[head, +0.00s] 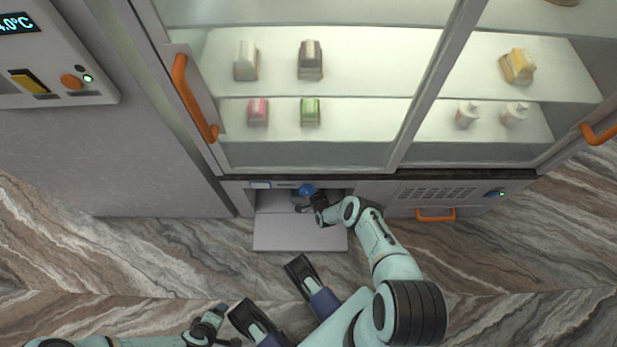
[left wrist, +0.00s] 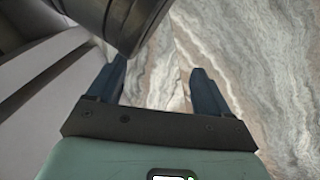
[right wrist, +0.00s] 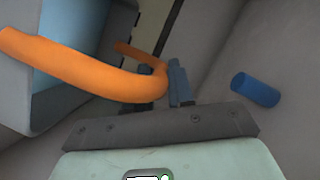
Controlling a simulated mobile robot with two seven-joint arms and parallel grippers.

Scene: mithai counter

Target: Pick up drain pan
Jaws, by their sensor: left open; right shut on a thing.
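The drain pan (right wrist: 55,105) shows at the left of the right wrist view as a grey box with a pale blue inside and an orange loop handle (right wrist: 85,75). My right gripper (right wrist: 162,82) is shut on that handle. In the head view my right gripper (head: 310,207) is at the low opening under the display case, and I cannot make out the pan there. My left gripper (head: 222,322) is low at the bottom of the head view. The left wrist view shows it (left wrist: 160,85) open and empty above the marble floor.
A light flap (head: 300,238) lies lowered before the opening. A blue knob (head: 306,190) is at its top edge; a blue cylinder (right wrist: 255,90) is right of my right fingers. The glass case (head: 320,130) with sweets stands above. Marble floor (head: 150,250) is clear to the left.

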